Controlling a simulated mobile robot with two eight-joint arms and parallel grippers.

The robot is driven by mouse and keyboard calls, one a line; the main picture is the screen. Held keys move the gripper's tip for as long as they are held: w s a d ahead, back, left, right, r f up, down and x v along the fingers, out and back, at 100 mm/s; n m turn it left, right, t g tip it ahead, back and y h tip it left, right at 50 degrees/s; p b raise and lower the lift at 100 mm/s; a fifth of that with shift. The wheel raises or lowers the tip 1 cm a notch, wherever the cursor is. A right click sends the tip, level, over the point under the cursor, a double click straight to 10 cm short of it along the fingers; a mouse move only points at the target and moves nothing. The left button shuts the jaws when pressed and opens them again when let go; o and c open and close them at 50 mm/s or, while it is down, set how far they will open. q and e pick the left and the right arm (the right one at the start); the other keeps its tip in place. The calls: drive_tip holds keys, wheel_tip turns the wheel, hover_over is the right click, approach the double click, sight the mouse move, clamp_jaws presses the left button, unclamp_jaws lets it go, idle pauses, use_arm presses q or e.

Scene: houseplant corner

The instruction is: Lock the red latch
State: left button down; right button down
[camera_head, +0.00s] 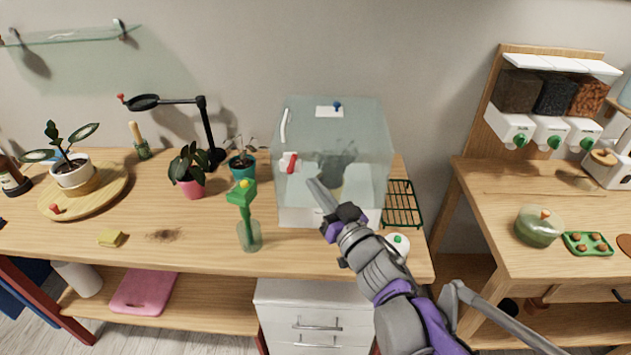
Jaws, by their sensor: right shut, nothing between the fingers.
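The red latch (291,163) sits on a white mount at the left side of the front of a clear glass case (362,145). Its red lever looks tilted; I cannot tell whether it is locked. A white curved handle (284,125) is above it on the case. My right gripper (313,183) is shut and empty, its tips in front of the case, a little below and right of the latch. They look apart from the latch. The gripper and arm hide part of the case's white base (295,215). My left gripper is not in view.
A green-topped glass bottle (249,235) stands front left of the case. A teal pot (243,168) and a pink pot (190,185) are left of it. A green wire rack (402,204) and a white round thing (398,243) are to the right.

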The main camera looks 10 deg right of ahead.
drive_tip(key=v, duration=0.7)
drive_tip(key=shift+s+a+f, duration=0.15)
drive_tip(key=shift+s+f, duration=0.1)
